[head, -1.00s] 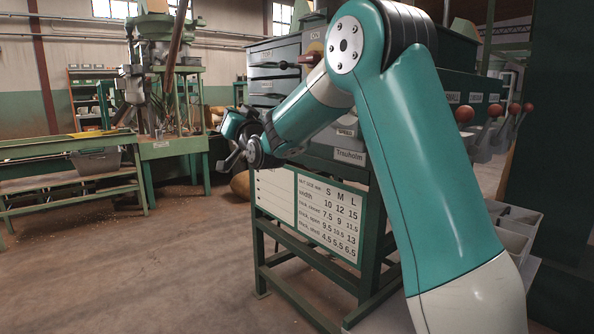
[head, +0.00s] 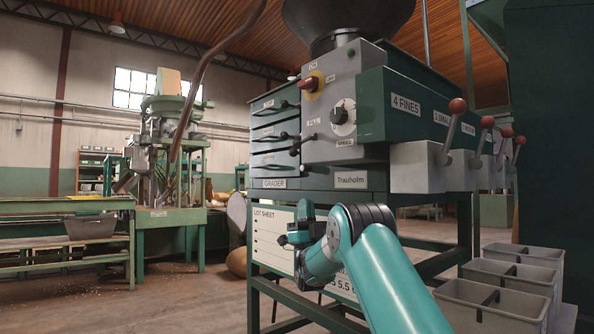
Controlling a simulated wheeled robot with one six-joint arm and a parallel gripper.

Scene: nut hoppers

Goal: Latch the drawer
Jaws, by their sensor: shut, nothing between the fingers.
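I cannot tell whether any drawer stands slightly out, or how a latch sits. My gripper (head: 284,240) is below and in front of the cabinet, before the lot sheet board. It is shut and empty, apart from the drawers, and its fingers are small and dark here.
Levers with red balls (head: 457,106) stick out farther right. Grey bins (head: 495,302) stand below them. Floor at left (head: 190,300) is clear.

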